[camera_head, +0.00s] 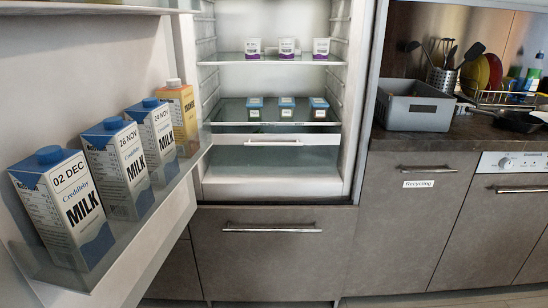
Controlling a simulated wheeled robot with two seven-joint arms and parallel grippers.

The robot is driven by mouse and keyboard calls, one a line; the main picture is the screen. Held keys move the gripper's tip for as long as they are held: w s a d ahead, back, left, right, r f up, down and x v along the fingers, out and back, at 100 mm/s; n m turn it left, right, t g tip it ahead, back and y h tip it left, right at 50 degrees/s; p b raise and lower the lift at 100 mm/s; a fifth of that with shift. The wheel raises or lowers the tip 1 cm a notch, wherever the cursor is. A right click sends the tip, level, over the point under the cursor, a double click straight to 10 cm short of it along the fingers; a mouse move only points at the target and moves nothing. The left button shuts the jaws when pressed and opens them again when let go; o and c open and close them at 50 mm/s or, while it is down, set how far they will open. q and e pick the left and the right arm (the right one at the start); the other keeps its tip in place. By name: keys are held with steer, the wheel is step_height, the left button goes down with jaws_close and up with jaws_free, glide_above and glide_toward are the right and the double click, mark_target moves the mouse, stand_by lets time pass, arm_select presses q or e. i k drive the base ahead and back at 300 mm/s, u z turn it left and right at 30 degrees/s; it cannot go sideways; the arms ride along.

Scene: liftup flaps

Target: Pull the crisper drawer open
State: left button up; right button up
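The fridge stands open in the middle of the view. The crisper drawer (270,159) is at the bottom of its inside, under a glass shelf (232,127). The drawer has a clear, tinted front with a white handle strip (287,141) along its top. It looks pushed in. Neither of my grippers shows in this view.
The fridge door (80,40) hangs open at the left, its shelf holding several cartons (120,165). Small tubs (287,107) stand above the drawer. A grey bin (415,105) and a dish rack (505,98) sit on the counter at right. Space before the fridge is clear.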

mark_target(283, 139)
steer(key=z, duration=0.05)
steer(key=i, duration=0.95)
steer(key=u, duration=0.6)
